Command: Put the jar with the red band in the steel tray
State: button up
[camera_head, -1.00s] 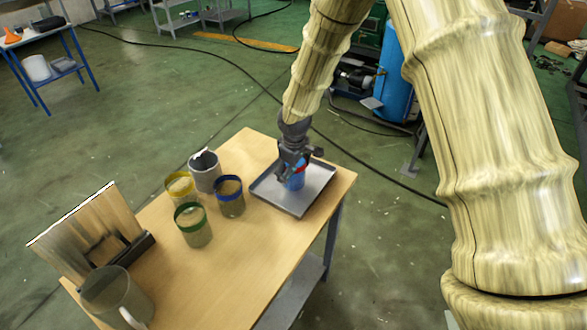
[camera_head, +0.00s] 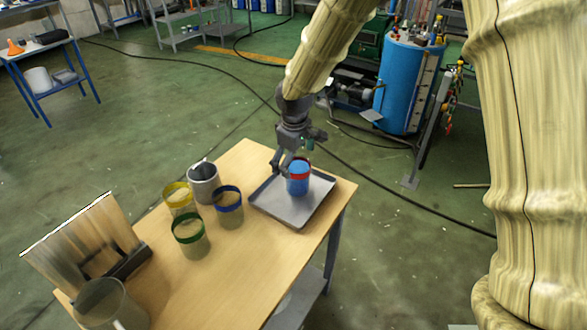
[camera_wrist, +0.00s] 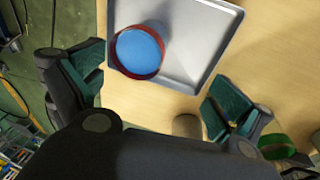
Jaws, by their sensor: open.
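The jar with the red band (camera_head: 298,178) stands upright in the steel tray (camera_head: 285,209), near its back edge, with blue contents. In the wrist view the jar (camera_wrist: 138,52) shows from above, inside the tray (camera_wrist: 205,35) near a corner. My gripper (camera_head: 282,166) is just behind and to the left of the jar in the head view. In the wrist view its two fingers (camera_wrist: 155,95) are spread wide, with nothing between them, and the jar lies beyond them, apart from the pads.
Left of the tray on the wooden table stand jars with blue (camera_head: 229,207), green (camera_head: 190,236) and yellow (camera_head: 180,199) bands, and a grey container (camera_head: 203,183). The table's front middle is clear.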

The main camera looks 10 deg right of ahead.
jog(key=shift+v, duration=1)
